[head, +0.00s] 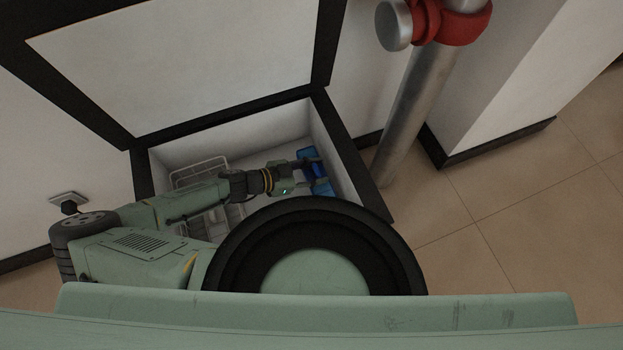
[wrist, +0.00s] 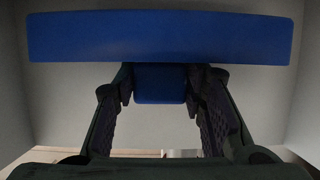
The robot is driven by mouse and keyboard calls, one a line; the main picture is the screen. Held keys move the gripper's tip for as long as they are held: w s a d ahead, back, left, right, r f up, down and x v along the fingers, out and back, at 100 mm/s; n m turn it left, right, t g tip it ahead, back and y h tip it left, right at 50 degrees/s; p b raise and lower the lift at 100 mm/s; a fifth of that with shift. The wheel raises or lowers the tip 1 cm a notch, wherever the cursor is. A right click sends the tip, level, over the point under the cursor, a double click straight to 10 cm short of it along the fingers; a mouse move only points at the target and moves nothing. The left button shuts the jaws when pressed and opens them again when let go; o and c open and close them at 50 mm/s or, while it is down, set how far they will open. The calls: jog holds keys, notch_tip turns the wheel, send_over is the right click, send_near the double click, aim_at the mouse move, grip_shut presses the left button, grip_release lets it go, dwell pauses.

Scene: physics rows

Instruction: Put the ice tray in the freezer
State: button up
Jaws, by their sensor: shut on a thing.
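The blue ice tray (head: 320,186) is inside the open chest freezer (head: 270,124), near its right inner wall in the head view. My gripper (head: 309,172) reaches down into the freezer and is shut on the tray. In the wrist view, the wide blue tray (wrist: 160,36) spans the top of the picture. A narrower blue part of it lies between the two fingers of my gripper (wrist: 160,85). I cannot tell whether the tray touches the freezer floor.
A white wire basket (head: 198,163) stands in the left part of the freezer. The freezer lid (head: 180,62) is raised at the back. A metal pipe with a red fitting (head: 417,105) stands just right of the freezer. Tiled floor (head: 480,225) is clear at the right.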

aim_at(307, 180)
jog(key=shift+f, duration=2.1)
jog(key=shift+f, duration=0.15)
jog(key=o, duration=1.3)
jog(key=shift+o, duration=0.2)
jog(key=b+v, duration=0.1)
jog(key=v, duration=0.6)
jog(key=shift+a+r, duration=0.25)
